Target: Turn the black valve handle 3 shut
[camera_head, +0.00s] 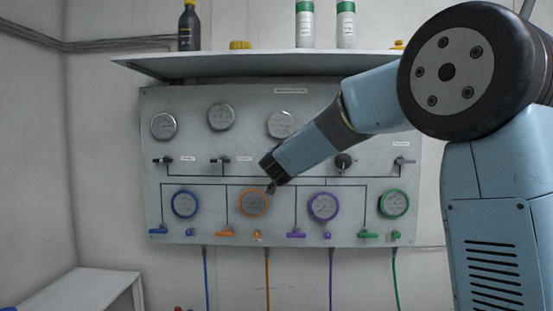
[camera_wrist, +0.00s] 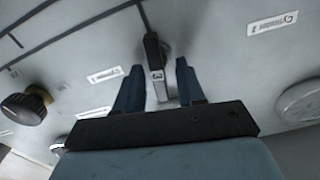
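The black valve handle 3 (camera_wrist: 152,50) shows in the wrist view, a narrow black lever with a pale end face that seems to bear a 3. My gripper (camera_wrist: 159,66) is open, with one dark finger on each side of the lever's near end. A gap shows between the lever and each finger, so it does not look gripped. In the head view my gripper (camera_head: 268,176) is at the middle of the grey panel (camera_head: 190,100), and hides this handle.
Other black handles (camera_head: 220,160) and a round black knob (camera_head: 343,161) sit in the same row; the knob is also at left in the wrist view (camera_wrist: 27,105). Gauges (camera_head: 281,124) lie above and below. A shelf (camera_head: 270,64) with bottles juts out above the panel.

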